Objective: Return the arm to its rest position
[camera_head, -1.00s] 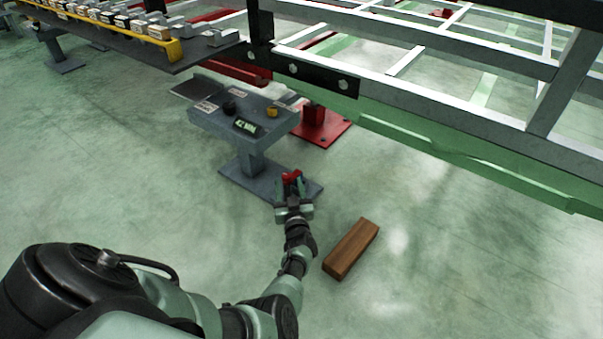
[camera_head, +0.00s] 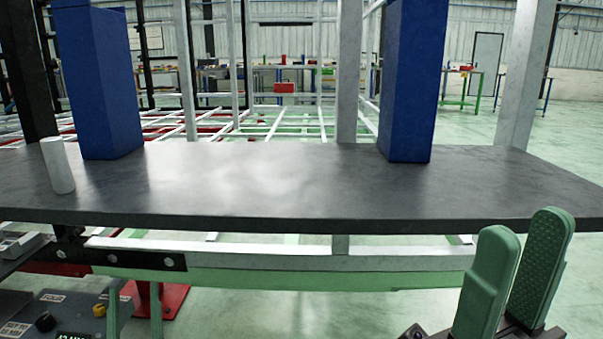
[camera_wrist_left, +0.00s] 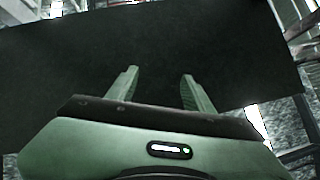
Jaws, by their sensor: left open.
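My left gripper (camera_head: 134,300) shows at the lower left of the head view as two upright green fingers, apart, below the dark slab's front edge. In the left wrist view its fingers (camera_wrist_left: 158,85) are spread with nothing between them, in front of a large dark surface. My right gripper (camera_head: 527,230) stands large at the lower right of the head view. Its two green fingers point up with a gap between them and hold nothing visible. Most of both arms is outside the head view.
A wide dark slab (camera_head: 255,185) crosses the head view, with blue posts (camera_head: 103,85) (camera_head: 412,85) and a white cylinder (camera_head: 58,167) on it. The chassis frame (camera_head: 285,261) runs below. A control box (camera_head: 75,308) is at the lower left. Open floor (camera_head: 535,140) lies at the right.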

